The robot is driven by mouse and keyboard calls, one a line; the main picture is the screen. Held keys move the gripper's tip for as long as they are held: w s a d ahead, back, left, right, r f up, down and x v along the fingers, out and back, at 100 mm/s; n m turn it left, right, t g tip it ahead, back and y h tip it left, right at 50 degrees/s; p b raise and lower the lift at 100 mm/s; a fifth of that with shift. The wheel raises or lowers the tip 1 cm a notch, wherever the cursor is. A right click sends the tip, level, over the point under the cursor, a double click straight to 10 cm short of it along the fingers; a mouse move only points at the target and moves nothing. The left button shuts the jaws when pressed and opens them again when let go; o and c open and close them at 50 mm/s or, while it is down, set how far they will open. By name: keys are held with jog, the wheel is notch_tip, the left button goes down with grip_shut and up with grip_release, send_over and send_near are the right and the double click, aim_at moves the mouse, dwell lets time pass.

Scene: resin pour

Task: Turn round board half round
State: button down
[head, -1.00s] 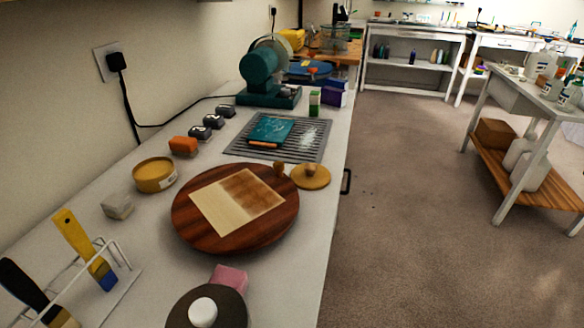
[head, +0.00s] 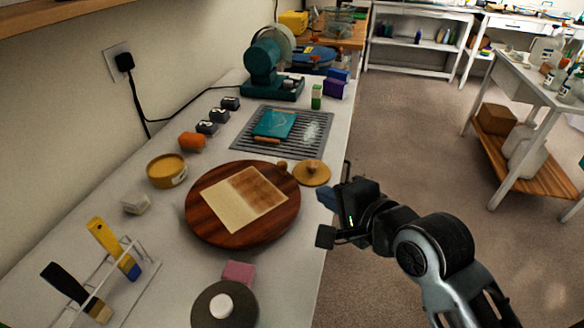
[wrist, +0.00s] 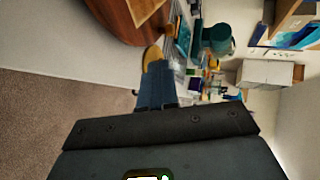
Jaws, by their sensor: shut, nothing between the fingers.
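The round board (head: 196,211) is a dark reddish-brown wooden disc lying flat on the white counter. A pale sheet (head: 236,208) with a browned upper part lies on it, and a small wooden knob (head: 282,167) stands at its far right rim. My gripper (head: 326,215) is at the counter's front edge, to the right of the board and apart from it. Its fingers are shut and empty. In the wrist view the blue-grey fingers (wrist: 157,84) point toward the counter, and part of the board (wrist: 112,22) shows at upper left.
A round wooden lid (head: 313,174) lies close to the board's right side. A yellow tin (head: 166,172), a pink block (head: 238,271) and a dark disc with a white knob (head: 212,308) surround the board. A grey slatted mat (head: 310,147) lies behind it.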

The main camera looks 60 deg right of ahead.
jog(key=b, duration=0.8)
send_near(285, 171)
jog(key=shift+p+x, duration=0.4)
jog(key=shift+x, duration=2.5)
jog(key=shift+w+a+r, duration=0.1)
jog(key=shift+a, duration=0.05)
jog(key=shift+w, duration=0.1)
